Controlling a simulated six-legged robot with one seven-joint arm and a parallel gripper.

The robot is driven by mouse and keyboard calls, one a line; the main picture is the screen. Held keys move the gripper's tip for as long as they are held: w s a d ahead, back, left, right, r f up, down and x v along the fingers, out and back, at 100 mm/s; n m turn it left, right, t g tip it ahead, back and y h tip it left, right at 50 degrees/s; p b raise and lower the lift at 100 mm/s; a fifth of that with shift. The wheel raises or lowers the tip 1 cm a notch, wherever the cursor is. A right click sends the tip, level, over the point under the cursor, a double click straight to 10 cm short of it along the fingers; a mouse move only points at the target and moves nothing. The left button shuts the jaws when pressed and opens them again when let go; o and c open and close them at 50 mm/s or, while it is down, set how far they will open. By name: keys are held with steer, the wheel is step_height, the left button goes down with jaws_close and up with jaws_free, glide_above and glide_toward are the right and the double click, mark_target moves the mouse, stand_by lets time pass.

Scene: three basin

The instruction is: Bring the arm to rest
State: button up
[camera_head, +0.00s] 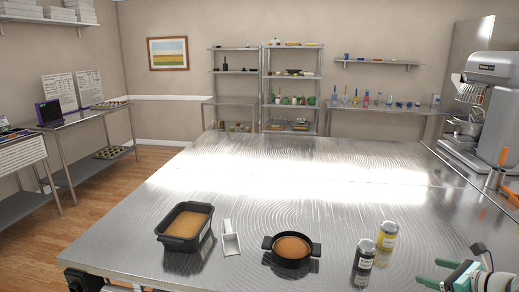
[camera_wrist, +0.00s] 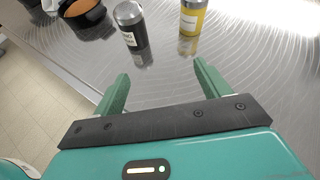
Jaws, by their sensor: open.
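My gripper (camera_wrist: 158,88) shows in the wrist view with its two green fingers spread apart and nothing between them. In the head view my gripper (camera_head: 428,273) is at the bottom right, over the front right part of the steel table (camera_head: 330,200). In the wrist view the dark jar (camera_wrist: 130,25) and the yellow jar (camera_wrist: 192,17) stand beyond the fingertips.
A black pan (camera_head: 290,250) with brown contents, a pale scoop (camera_head: 231,240) and a dark rectangular basin (camera_head: 184,227) stand along the table's front. The table's middle and back are clear. A mixer (camera_head: 490,95) stands at the right on a side counter.

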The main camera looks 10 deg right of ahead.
steer(key=a+r+n+g+y, duration=0.1)
steer(key=a+r+n+g, duration=0.2)
steer(key=a+n, duration=0.55)
steer(key=a+r+n+g+y, duration=0.1)
steer(key=a+r+n+g, duration=0.2)
steer(key=a, duration=1.1)
steer(key=s+a+r+n+h, duration=0.1)
steer(key=s+a+n+h, duration=0.1)
steer(key=s+a+n, duration=0.4)
steer(key=s+a+r+n+h, duration=0.2)
steer(key=s+a+n+h, duration=0.1)
steer(key=s+a+n, duration=0.4)
steer(key=a+n, duration=0.3)
steer(key=n, duration=0.3)
steer(key=shift+s+a+r+g, duration=0.2)
steer(key=shift+a+r+g, duration=0.1)
steer(key=shift+g, duration=0.1)
